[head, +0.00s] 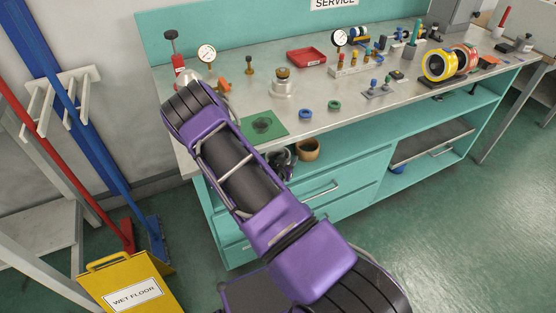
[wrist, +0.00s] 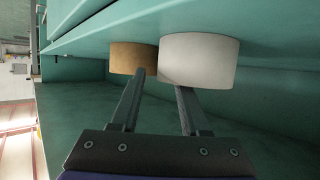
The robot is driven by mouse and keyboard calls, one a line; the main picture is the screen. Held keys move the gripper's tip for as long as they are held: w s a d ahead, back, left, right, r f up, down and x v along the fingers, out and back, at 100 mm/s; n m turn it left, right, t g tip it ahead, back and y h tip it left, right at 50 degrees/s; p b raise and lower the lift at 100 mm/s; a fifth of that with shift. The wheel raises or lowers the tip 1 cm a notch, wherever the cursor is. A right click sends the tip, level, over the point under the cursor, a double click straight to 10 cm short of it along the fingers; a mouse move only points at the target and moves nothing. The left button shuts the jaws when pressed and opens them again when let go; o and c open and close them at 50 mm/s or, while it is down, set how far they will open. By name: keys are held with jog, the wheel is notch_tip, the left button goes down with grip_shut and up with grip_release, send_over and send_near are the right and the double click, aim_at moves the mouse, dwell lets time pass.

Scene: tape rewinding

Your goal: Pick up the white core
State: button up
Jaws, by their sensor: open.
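The white core (wrist: 198,62) is a short plain cylinder on the teal shelf, right of centre in the wrist view. A tan core (wrist: 133,58) stands just left of it, nearly touching in the picture. My gripper (wrist: 160,82) is open and empty, its two fingers reaching toward the cores. The left fingertip overlaps the tan core's lower right edge, and the right fingertip lies near the white core's lower left edge. Contact cannot be told. In the head view, the tan core (head: 307,150) shows below the worktop; I cannot make out the white core there.
The teal bench's worktop (head: 228,89) lies above the shelf space in the head view, with drawers (head: 325,188) below. The green mat (head: 281,120) and several small parts are on top. A yellow wet-floor sign (head: 127,287) stands left, with open floor at right.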

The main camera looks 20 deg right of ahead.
grip_shut()
jog(key=shift+r, duration=0.1)
dwell(0.4)
